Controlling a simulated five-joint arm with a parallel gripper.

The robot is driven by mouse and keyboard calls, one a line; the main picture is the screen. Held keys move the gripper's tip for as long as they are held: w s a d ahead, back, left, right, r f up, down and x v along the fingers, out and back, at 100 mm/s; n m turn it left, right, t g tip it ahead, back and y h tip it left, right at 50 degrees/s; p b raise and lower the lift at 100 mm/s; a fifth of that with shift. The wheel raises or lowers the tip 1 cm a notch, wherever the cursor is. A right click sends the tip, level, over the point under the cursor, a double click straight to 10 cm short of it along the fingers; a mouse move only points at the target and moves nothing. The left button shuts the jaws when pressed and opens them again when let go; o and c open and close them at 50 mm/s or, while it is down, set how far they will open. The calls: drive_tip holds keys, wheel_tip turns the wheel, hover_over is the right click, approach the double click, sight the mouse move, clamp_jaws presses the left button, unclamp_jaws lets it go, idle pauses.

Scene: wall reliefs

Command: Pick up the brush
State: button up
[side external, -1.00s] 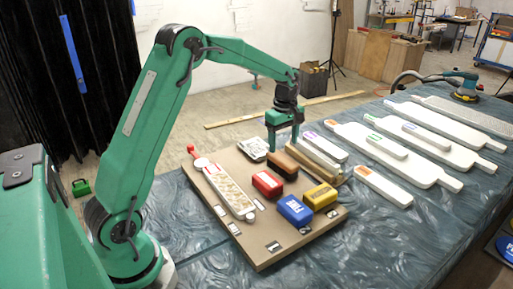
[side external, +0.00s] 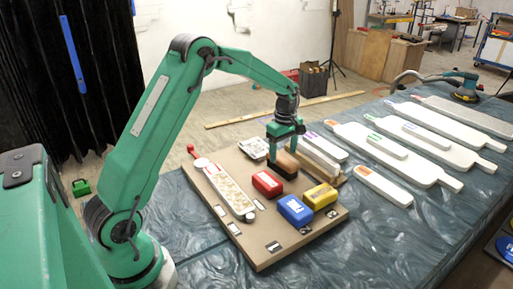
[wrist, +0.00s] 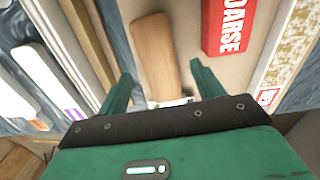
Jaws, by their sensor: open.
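The brush (side external: 284,170) is a brown wooden block with a dark lower part, lying on the brown board. In the wrist view its wooden top (wrist: 155,50) lies between and ahead of the two fingers. My gripper (side external: 282,154) is directly over the brush, pointing down, with its green fingers apart. In the wrist view my gripper (wrist: 161,74) is open, one finger on each side of the brush's line. Whether the fingers touch the brush I cannot tell.
A red block (side external: 267,184), a blue block (side external: 295,210) and a yellow block (side external: 320,196) sit nearby on the board (side external: 258,248). White bars in a wooden holder (side external: 322,152) stand close at the right. A long sanding tool (side external: 228,190) lies left.

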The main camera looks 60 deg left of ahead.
sight(283, 157)
drive_tip(key=shift+a+f, duration=0.1)
drive_tip(key=shift+f, duration=2.5)
drive_tip(key=c, duration=1.1)
